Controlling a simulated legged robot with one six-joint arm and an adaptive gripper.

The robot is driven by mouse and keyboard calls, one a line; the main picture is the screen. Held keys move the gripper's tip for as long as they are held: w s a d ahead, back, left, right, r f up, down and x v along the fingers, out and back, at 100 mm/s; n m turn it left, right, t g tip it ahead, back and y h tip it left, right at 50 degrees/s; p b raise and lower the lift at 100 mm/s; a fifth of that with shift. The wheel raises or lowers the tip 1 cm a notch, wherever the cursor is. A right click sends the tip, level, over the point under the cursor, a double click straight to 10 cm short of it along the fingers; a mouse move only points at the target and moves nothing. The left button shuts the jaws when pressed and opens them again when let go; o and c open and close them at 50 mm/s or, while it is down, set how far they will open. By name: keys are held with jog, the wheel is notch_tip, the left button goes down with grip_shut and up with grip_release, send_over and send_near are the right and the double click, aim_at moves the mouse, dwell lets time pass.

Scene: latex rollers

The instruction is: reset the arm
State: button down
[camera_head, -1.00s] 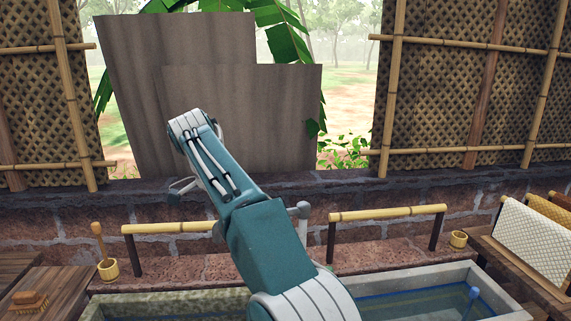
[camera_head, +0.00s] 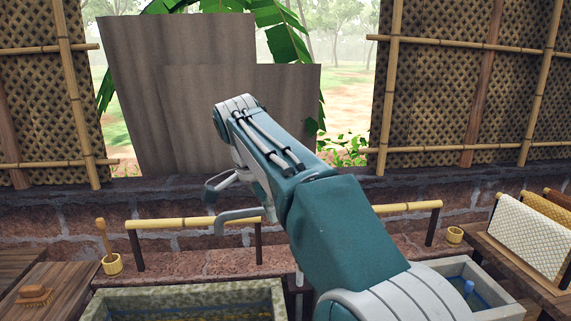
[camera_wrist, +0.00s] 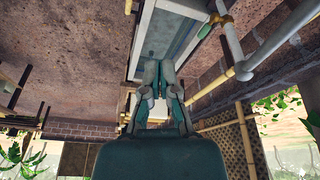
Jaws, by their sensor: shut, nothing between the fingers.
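My gripper (camera_wrist: 159,72) shows in the wrist view, its two teal fingertips together and nothing between them. The grey-white finger links spread out behind the tips. In front of the fingers is a pale stone trough (camera_wrist: 168,35), which looks apart from them. In the head view my arm reaches up and away over the washing area, and bends near the board-covered opening. The fingertips cannot be made out clearly there.
Two stone troughs, a left one (camera_head: 105,305) and a right one (camera_head: 492,287), stand below my arm. A bamboo rail (camera_head: 180,223), a ladle cup (camera_head: 111,265), a brush (camera_head: 35,295) and hanging cloths (camera_head: 527,235) are around. Grey boards (camera_head: 180,60) stand behind the wall ledge.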

jog(key=s+d+f+n+t+y, duration=0.1)
jog(key=s+d+f+n, duration=0.3)
jog(key=s+d, duration=0.45)
jog(key=s+d+f+n+t+y, duration=0.2)
jog(key=s+d+n, duration=0.3)
jog(key=s+d, duration=0.3)
jog(key=s+d+f+n+t, duration=0.1)
jog(key=s+f+n, duration=0.2)
jog(key=s+f, duration=0.5)
jog(key=shift+s+d, duration=0.4)
jog(key=shift+s, duration=0.1)
